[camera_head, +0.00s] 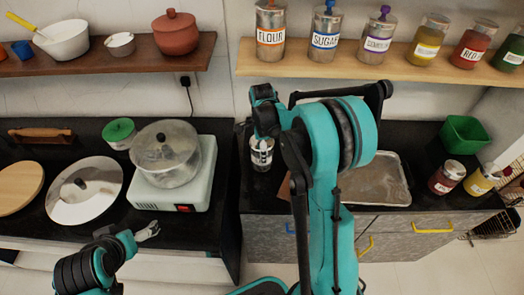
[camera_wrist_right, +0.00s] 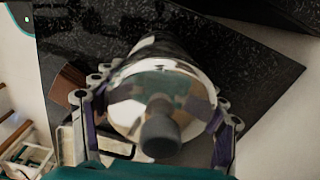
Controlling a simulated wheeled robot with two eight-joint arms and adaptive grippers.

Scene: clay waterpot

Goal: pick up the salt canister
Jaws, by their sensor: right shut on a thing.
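The salt canister (camera_head: 262,154) is a shiny metal can with a pale label, at the left end of the right counter in the head view. My right arm hides its top there. In the right wrist view the canister (camera_wrist_right: 165,85) shows its round lid and dark grey knob. My right gripper (camera_wrist_right: 160,108) is shut on it, one finger on each side. I cannot tell whether its base touches the counter. My left gripper (camera_head: 148,232) is at the front edge of the left counter, away from the canister; its opening is unclear.
A metal tray (camera_head: 385,180) lies right of the canister. A hot plate (camera_head: 175,185) with a glass pot (camera_head: 165,152) stands on the left counter. The shelf above (camera_head: 400,68) holds several labelled canisters and jars. A green bin (camera_head: 466,133) and two jars stand at the right.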

